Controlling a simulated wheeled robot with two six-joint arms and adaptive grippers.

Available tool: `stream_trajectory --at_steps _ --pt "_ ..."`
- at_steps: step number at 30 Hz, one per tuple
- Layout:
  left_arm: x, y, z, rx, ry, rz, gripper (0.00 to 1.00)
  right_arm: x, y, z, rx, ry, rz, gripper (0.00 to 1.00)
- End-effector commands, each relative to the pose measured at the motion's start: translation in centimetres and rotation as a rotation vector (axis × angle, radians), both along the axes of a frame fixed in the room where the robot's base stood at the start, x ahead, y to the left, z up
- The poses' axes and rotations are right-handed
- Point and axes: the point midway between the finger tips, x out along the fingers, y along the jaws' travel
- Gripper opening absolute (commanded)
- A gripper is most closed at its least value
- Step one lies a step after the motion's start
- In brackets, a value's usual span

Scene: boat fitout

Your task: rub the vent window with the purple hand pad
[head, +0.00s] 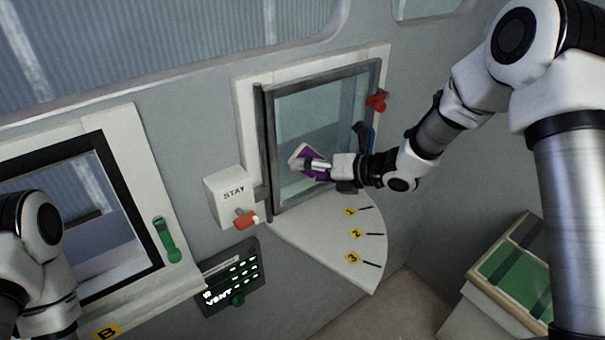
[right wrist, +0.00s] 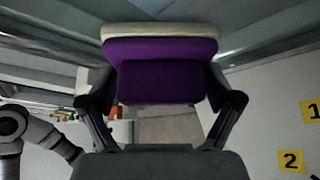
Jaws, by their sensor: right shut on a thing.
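The vent window (head: 322,128) is a glass pane in a dark frame, set in a pale surround on the grey wall. My right gripper (head: 314,165) is shut on the purple hand pad (head: 304,155), in front of the lower part of the pane. The pad has a white layer on its far side; it fills the upper middle of the right wrist view (right wrist: 160,72) between both fingers. Whether the white face touches the glass I cannot tell. My left arm shows at the lower left in the head view, but its gripper is out of view.
A white quarter-round shelf (head: 320,238) marked 1, 2, 3 juts out below the window. A STAY box (head: 231,195) with an orange knob is left of it, a red knob (head: 377,101) right. A VENT panel (head: 232,280) and a crate with green contents (head: 515,265) stand lower.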

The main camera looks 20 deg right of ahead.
Motion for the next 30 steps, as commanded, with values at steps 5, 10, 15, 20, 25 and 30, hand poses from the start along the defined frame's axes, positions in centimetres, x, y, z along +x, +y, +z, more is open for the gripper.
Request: stream_trajectory --at_steps 5,10,15,20,25,30 --pt "0.0 0.0 0.3 0.0 0.0 0.0 0.4 0.4 -1.4 0.0 -0.001 0.0 -0.001 0.46" --pt "0.0 0.0 0.5 0.0 0.0 0.0 0.4 0.7 -2.1 0.1 0.0 -0.001 -0.001 0.46" --pt "0.0 0.0 1.0 0.0 0.0 0.0 0.4 1.5 -3.8 0.2 0.0 0.0 -0.001 0.46" --pt "0.0 0.0 1.3 0.0 0.0 0.0 0.4 2.0 -5.0 0.1 0.0 0.0 -0.001 0.46" --pt "0.0 0.0 0.5 0.0 0.0 0.0 0.4 2.3 -5.0 -0.3 -0.002 -0.001 0.001 0.46" --pt "0.0 0.0 -0.5 0.0 0.0 0.0 0.4 2.2 -4.2 -0.3 -0.002 -0.002 0.002 0.46"
